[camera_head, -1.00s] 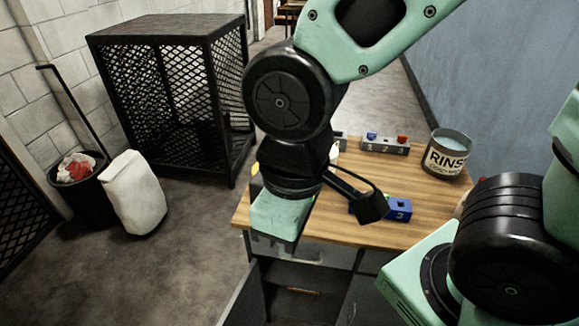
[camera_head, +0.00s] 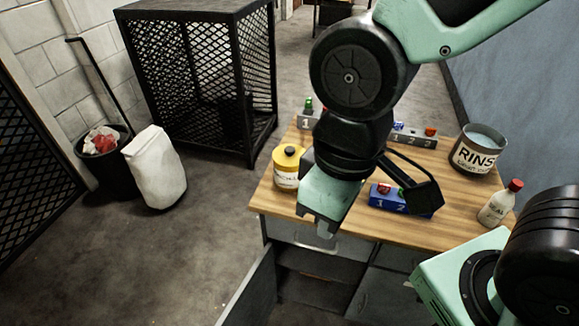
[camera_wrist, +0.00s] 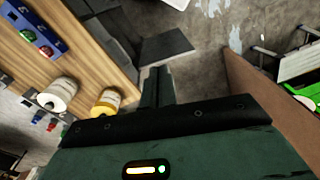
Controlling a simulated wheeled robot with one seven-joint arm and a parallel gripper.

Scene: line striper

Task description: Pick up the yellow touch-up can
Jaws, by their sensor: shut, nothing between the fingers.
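The yellow touch-up can (camera_head: 286,170), with a black cap and a white label, stands upright at the left side of the wooden bench top (camera_head: 290,208). It also shows in the wrist view (camera_wrist: 106,101), to the left of the fingers. My gripper (camera_head: 325,230) is just right of and in front of the can in the head view, near the bench's front edge. Its fingers (camera_wrist: 158,76) are together and empty, apart from the can. In the wrist view they point past the bench edge, with floor beyond.
A blue numbered block (camera_head: 402,203) and a white red-capped bottle (camera_head: 500,203) stand right of my gripper. A RINSE tub (camera_head: 478,150) is at back right. A white can (camera_wrist: 58,94) shows beside the yellow one. A cabinet door (camera_head: 250,287) hangs open below.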

